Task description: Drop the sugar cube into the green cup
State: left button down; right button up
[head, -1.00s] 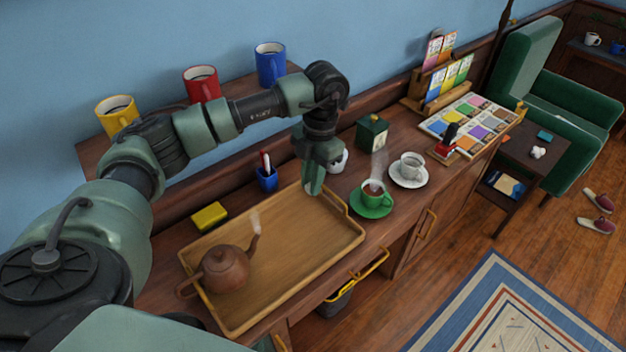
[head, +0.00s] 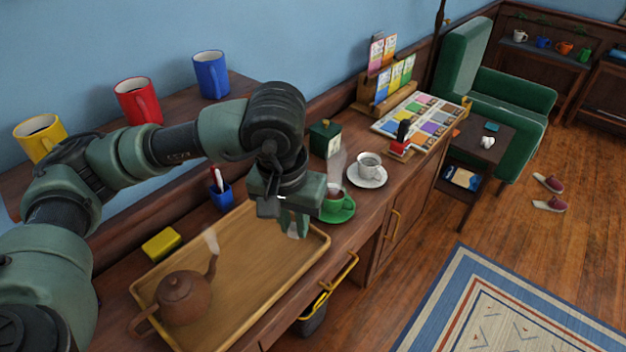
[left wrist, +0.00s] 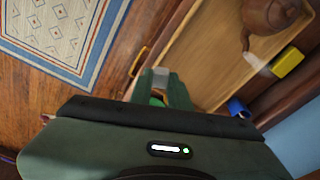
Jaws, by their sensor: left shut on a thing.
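My left gripper (head: 291,224) is shut on a small whitish sugar cube (head: 293,234) and points down, above the right end of the wooden tray. The cube also shows between the fingertips in the left wrist view (left wrist: 161,72). The green cup (head: 335,207), with dark steaming liquid, stands upright on a green saucer (head: 345,217) just right of the gripper. The gripper hides part of the cup's left side. In the left wrist view, a bit of green (left wrist: 156,101) shows between the fingers. My right gripper is not in view.
The wooden tray (head: 245,260) holds a brown teapot (head: 183,297). A white cup (head: 369,165) on a saucer stands beyond the green cup. A green box (head: 325,139), a blue pen holder (head: 222,195) and a yellow block (head: 161,243) stand near the wall.

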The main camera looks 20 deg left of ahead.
aim_at(327, 202)
jog(key=i+l+u, duration=0.1)
jog(key=i+l, duration=0.8)
jog(key=i, duration=0.15)
jog(key=l+u, duration=0.1)
jog(key=u, duration=0.3)
jog(key=i+l+u, duration=0.1)
jog(key=u, duration=0.3)
jog(key=i+l+u, duration=0.1)
jog(key=u, duration=0.25)
